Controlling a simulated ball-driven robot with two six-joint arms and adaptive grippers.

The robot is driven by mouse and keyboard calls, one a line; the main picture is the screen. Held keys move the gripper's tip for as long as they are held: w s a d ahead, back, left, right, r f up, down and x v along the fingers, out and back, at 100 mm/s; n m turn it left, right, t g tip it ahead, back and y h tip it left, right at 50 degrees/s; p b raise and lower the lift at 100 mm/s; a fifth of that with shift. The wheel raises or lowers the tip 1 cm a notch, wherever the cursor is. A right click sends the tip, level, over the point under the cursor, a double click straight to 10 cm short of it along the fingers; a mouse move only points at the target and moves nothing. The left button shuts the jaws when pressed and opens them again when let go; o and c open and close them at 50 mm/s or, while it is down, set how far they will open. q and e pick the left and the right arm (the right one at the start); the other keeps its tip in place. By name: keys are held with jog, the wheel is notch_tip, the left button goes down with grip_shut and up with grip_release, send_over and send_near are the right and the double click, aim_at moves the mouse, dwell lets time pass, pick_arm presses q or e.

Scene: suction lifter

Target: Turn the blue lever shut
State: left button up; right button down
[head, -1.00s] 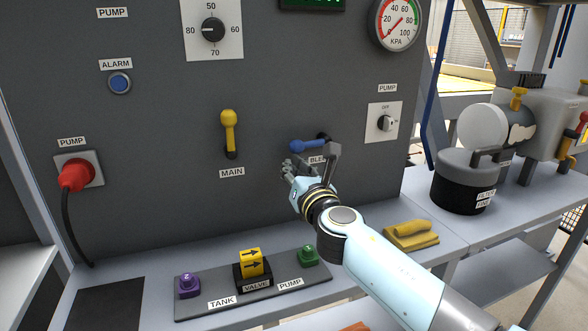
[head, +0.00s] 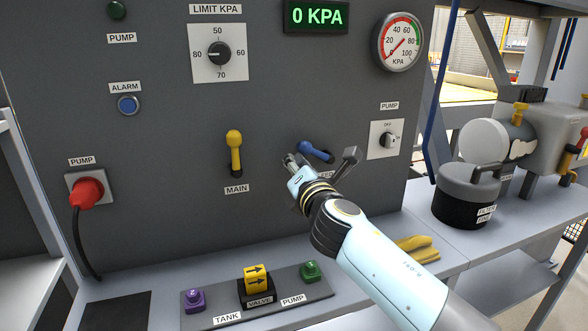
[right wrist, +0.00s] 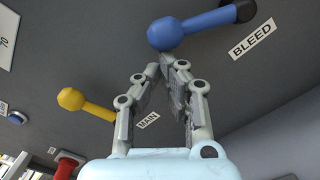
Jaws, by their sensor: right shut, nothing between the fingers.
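The blue lever (head: 317,152) sits on the grey panel at the BLEED label, which my right arm partly hides in the head view. Its round knob points up and to the left of its dark pivot. My right gripper (head: 291,160) is just below and left of the knob. In the right wrist view the blue lever (right wrist: 195,24) crosses the top, and the gripper's fingertips (right wrist: 166,62) are together, empty, right by the knob's underside. I cannot tell whether they touch it. My left gripper is not in view.
The yellow MAIN lever (head: 235,153) stands upright to the left. A PUMP switch (head: 386,140) is to the right. The display (head: 316,16) reads 0 KPA. Below, a valve block (head: 256,283) and buttons sit on the ledge, with a yellow cloth (head: 418,249) at right.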

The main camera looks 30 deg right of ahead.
jog(key=s+d+r+m+p, duration=0.1)
jog(key=d+r+m+p, duration=0.2)
jog(key=m, duration=0.7)
jog(key=shift+s+d+r, duration=0.2)
jog(key=shift+d+r, duration=1.1)
jog(key=shift+r, duration=0.85)
jog(key=shift+p, duration=0.3)
